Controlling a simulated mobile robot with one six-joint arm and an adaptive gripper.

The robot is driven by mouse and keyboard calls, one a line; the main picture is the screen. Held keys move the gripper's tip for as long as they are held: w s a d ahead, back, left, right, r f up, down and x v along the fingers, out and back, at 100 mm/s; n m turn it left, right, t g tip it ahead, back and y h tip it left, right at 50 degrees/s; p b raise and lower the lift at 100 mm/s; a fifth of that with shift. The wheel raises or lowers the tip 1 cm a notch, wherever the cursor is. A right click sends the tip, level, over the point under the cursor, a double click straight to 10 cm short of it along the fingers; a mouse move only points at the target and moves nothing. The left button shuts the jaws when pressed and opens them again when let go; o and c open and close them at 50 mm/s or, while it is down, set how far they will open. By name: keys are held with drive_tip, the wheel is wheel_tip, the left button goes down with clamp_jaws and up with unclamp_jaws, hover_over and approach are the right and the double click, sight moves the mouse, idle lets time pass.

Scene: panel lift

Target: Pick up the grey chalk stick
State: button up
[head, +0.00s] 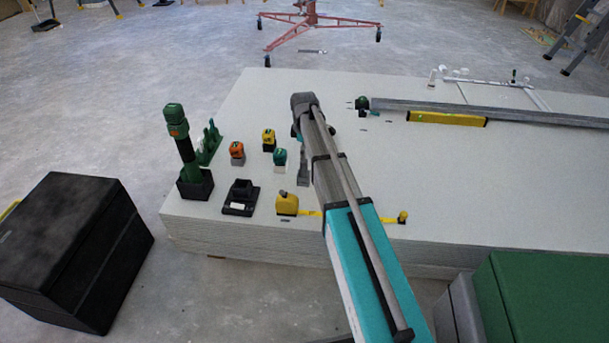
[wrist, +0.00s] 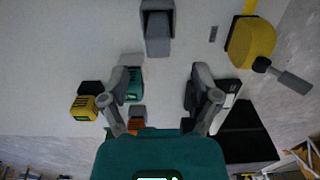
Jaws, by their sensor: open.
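My gripper (head: 303,181) points down over the grey panel stack (head: 215,200), right of the teal block. In the wrist view its grey fingers (wrist: 162,90) are spread, with nothing visible held between them. A small, flat grey stick-like piece (wrist: 213,33) lies on the panel, between the gripper and the yellow tape reel; it may be the chalk stick, but I cannot be sure. I cannot make it out in the head view, where my arm covers part of the panel.
Around lie the yellow tape reel (head: 287,205), teal block (head: 279,158), orange block (head: 237,153), yellow block (head: 268,140), black holder (head: 240,198) and upright green-topped tool (head: 177,125). A yellow level (head: 447,118) lies at the back right. A black box (head: 70,245) stands left.

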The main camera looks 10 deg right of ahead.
sight(304, 169)
drive_tip(key=shift+f+b, duration=1.9)
drive_tip(key=shift+f, duration=0.3)
drive_tip(key=shift+f, duration=0.1)
drive_tip(key=shift+w+f+b, duration=0.1)
drive_tip(key=shift+f+b, duration=2.4)
drive_tip(key=shift+b, duration=0.1)
drive_tip(key=c, duration=1.1)
drive_tip(key=shift+r, duration=0.2)
